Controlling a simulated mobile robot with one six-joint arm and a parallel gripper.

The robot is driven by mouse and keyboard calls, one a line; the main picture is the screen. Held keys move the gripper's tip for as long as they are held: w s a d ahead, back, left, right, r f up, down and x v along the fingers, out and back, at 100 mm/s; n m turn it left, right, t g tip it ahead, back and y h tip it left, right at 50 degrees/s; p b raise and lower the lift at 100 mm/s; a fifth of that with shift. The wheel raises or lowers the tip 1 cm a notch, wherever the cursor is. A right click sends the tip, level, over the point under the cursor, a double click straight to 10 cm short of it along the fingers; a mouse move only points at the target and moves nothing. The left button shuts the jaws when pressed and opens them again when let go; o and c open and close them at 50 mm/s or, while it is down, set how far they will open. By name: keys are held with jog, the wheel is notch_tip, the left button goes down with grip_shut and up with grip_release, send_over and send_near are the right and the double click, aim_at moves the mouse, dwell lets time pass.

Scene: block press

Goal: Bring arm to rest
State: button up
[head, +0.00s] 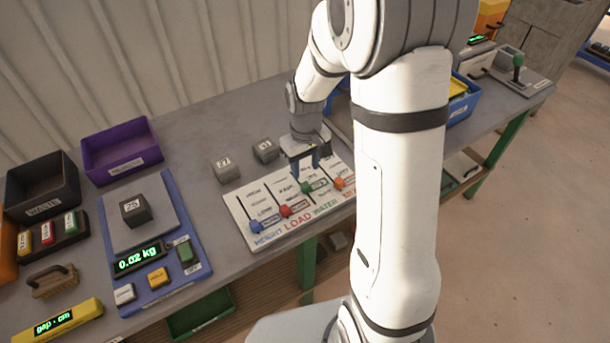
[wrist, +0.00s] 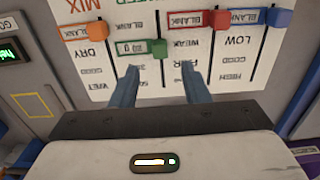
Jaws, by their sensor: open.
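My arm rises in front of the bench in the head view, and my gripper (head: 309,160) hangs above the slider board (head: 240,208). In the wrist view my gripper (wrist: 160,85) shows two blue fingers, apart and with nothing between them. The fingers point at the board near the green slider (wrist: 158,48) and the red slider (wrist: 217,20). An orange slider (wrist: 98,31) and a blue slider (wrist: 277,17) sit at either side. I cannot tell whether the fingertips touch the board.
Two grey blocks, one marked 27 (head: 226,169) and one unclear (head: 265,150), stand behind the board. A block marked 25 (head: 135,209) sits on the scale, which reads 0.02 kg (head: 140,258). A purple bin (head: 121,151) and black waste bin (head: 42,187) stand left. A blue bin (head: 462,99) stands right.

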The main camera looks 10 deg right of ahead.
jog(key=shift+r, duration=0.5)
jog(key=shift+r, duration=0.1)
jog(key=s+d+r+m+t, duration=0.1)
jog(key=s+r+m+t, duration=0.2)
jog(key=s+r, duration=1.2)
jog(key=shift+s+m, duration=0.3)
jog(key=shift+s, duration=1.25)
dwell(0.9)
